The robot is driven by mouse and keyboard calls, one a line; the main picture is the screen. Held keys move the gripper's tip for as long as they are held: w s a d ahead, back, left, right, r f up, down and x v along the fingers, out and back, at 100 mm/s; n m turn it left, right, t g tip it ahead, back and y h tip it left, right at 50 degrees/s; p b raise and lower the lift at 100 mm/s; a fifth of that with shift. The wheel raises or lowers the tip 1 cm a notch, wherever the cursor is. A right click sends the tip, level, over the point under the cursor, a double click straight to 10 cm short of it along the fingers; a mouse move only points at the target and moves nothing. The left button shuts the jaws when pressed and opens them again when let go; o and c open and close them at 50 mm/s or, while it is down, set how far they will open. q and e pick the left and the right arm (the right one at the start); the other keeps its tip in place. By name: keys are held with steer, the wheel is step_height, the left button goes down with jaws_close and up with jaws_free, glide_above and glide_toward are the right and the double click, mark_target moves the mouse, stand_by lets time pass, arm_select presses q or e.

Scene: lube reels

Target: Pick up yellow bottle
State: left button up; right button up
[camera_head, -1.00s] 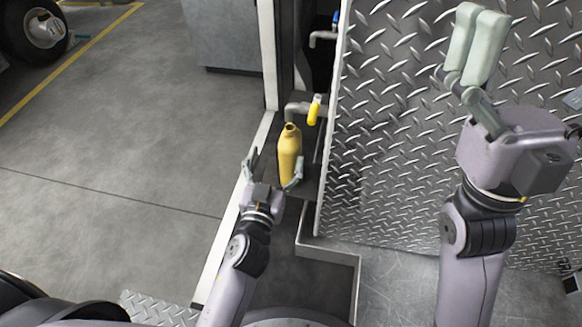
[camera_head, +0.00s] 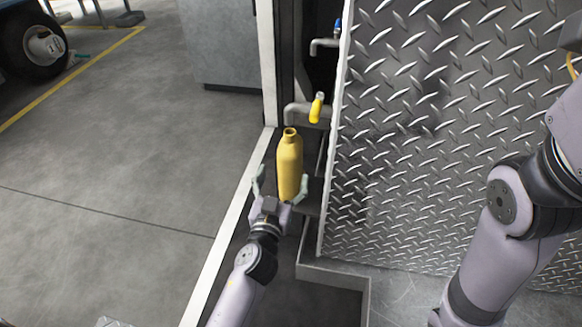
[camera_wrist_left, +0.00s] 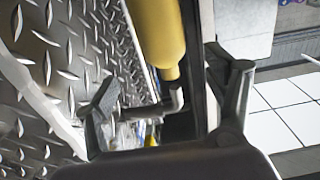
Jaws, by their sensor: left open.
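The yellow bottle (camera_head: 289,163) stands upright and open-topped on a dark ledge beside the diamond-plate panel in the head view. My left gripper (camera_head: 279,185) is open just in front of it, with one finger to each side of the bottle's lower part. In the left wrist view the bottle (camera_wrist_left: 158,35) shows between and beyond the two spread fingers of the left gripper (camera_wrist_left: 168,85), nearer the top of the picture. I cannot tell whether either finger touches it. My right arm shows at the right of the head view, but its gripper is out of the picture.
A tap with a yellow handle (camera_head: 316,108) sticks out just behind the bottle. Another tap with a blue handle (camera_head: 337,26) is further back. The diamond-plate panel (camera_head: 430,130) closes off the right side. Open grey floor (camera_head: 120,150) lies to the left beyond a white frame edge (camera_head: 225,235).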

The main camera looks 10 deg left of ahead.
mark_target(288, 162)
arm_select(q)
steer(key=w, duration=0.5)
steer(key=shift+w, duration=0.25)
steer(key=shift+w+a, duration=0.15)
steer(key=shift+w, duration=1.3)
steer(key=shift+w+a, duration=0.15)
steer(key=shift+w, duration=1.25)
jaws_close()
steer(key=shift+r, duration=0.15)
